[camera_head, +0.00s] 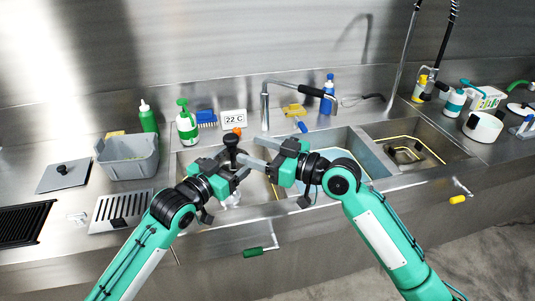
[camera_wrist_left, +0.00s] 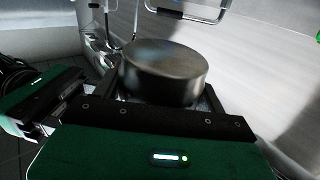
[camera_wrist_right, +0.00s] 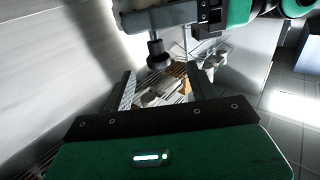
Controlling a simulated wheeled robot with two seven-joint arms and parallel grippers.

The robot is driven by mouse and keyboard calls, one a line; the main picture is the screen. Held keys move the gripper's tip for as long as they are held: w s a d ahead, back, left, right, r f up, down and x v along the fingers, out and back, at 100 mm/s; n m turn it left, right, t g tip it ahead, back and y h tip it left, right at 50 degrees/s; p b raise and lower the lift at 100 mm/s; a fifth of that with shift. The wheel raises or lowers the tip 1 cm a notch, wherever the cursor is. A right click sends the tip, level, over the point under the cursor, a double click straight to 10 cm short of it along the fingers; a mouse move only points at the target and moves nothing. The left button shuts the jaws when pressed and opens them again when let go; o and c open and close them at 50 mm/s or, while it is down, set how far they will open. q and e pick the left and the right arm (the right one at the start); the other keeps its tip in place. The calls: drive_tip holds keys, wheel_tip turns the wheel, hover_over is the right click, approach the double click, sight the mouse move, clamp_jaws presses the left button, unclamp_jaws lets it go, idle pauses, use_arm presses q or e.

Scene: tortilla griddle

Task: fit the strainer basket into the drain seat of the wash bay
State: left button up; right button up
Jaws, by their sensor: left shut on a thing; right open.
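My left gripper (camera_head: 232,166) is shut on a dark round-topped piece (camera_head: 231,139), held up over the left basin; I take it for the strainer basket. In the left wrist view its broad, worn grey-brown top (camera_wrist_left: 165,68) stands between the fingers. In the right wrist view it shows as a dark flared end on a short stem (camera_wrist_right: 158,52). My right gripper (camera_head: 258,153) is open and empty, its fingers pointing left close to the held piece. Contact between them cannot be told. The drain seat cannot be made out; both arms hide much of the left and middle basins.
The right basin (camera_head: 437,162) is outlined in yellow. A faucet (camera_head: 265,108) rises behind the basins. A grey bin (camera_head: 128,160), green bottles (camera_head: 187,125) and a display reading 22 C (camera_head: 233,119) stand at the back left. A blue bottle (camera_head: 328,93) stands right of the faucet.

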hover_over(226, 165)
idle(0.4)
drive_tip(key=c, duration=1)
use_arm(q)
drive_tip(key=o, duration=0.6)
drive_tip(key=shift+c, duration=0.2)
use_arm(e)
drive_tip(key=shift+s, duration=0.1)
drive_tip(key=shift+c, duration=1)
use_arm(q)
drive_tip(key=o, duration=0.5)
drive_tip(key=shift+o, duration=0.2)
